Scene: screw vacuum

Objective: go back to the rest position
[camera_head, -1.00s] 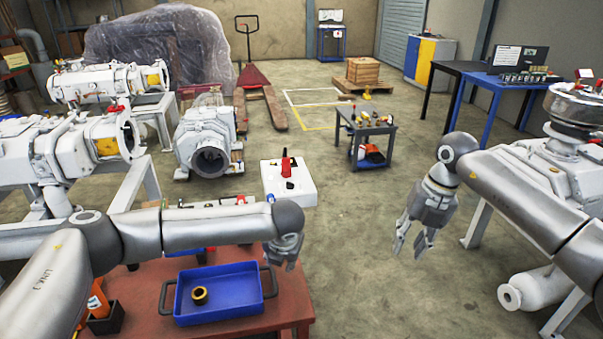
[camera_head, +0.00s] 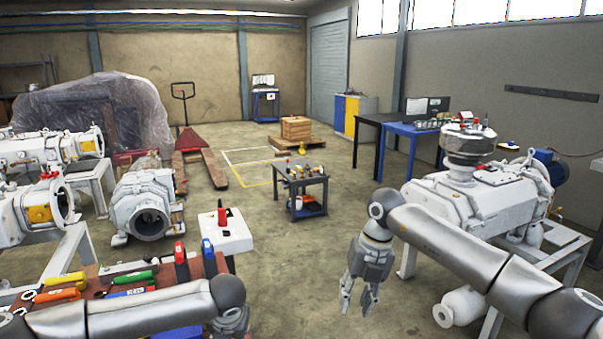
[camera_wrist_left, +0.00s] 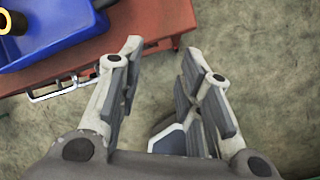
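My right gripper (camera_head: 357,298) hangs over bare floor right of centre in the head view, fingers pointing down and apart, with nothing between them. My left arm reaches in along the bottom left of the head view, and its gripper is mostly cut off by the lower edge. In the left wrist view my left gripper (camera_wrist_left: 163,58) is open and empty. Its fingers are beside the edge of a red table (camera_wrist_left: 170,22), over the concrete floor. A blue tray (camera_wrist_left: 62,45) with a brass-coloured ring (camera_wrist_left: 6,24) shows at the upper left there.
Several coloured tools lie on the red table at lower left. A white box (camera_head: 228,236) stands just beyond it. A white pump (camera_head: 480,195) on a frame stands near my right arm. A small grey cart (camera_head: 301,182) stands mid-floor, with open floor before it.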

